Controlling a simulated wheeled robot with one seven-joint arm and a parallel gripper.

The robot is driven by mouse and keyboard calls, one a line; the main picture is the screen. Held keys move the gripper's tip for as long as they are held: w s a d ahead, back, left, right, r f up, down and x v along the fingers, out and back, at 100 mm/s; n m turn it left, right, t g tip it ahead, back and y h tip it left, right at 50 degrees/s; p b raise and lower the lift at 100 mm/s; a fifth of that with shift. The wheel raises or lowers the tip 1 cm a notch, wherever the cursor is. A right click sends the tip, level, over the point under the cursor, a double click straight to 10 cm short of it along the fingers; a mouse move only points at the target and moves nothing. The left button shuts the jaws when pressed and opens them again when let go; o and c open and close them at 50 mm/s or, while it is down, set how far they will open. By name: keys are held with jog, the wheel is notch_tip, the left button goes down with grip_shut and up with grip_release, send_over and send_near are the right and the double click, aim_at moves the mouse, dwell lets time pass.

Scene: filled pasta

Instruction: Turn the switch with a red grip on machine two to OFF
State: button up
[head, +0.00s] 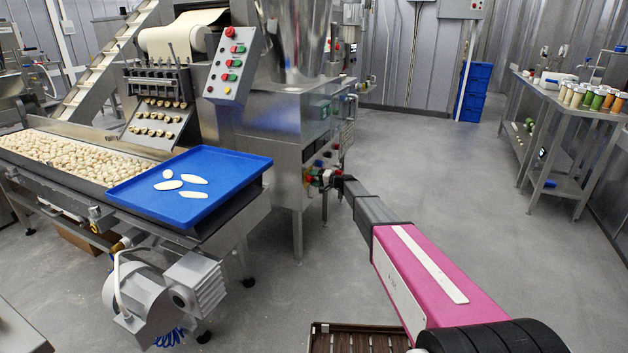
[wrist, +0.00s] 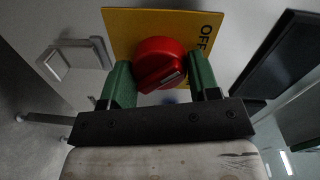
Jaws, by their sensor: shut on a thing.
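The switch's red grip (wrist: 158,62) is a round knob with a raised bar, on a yellow plate (wrist: 120,20) in the wrist view. Part of the word OFF, turned sideways, shows at the plate's right side. In the head view my gripper (head: 328,177) is at the side of the steel machine (head: 285,115), by small red and green controls. The grip is too small to make out there.
A blue tray (head: 230,168) with several pale flat pieces sits on the conveyor at left. A motor (head: 150,300) juts out below it. A control box (head: 232,68) hangs above. Open floor (head: 430,150) lies right, before a table of jars (head: 560,95).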

dwell(0.3)
jog(key=o, duration=0.9)
jog(key=shift+d, duration=0.1)
jog(key=v, duration=1)
jog(key=shift+s+d, duration=0.15)
jog(key=shift+d, duration=0.1)
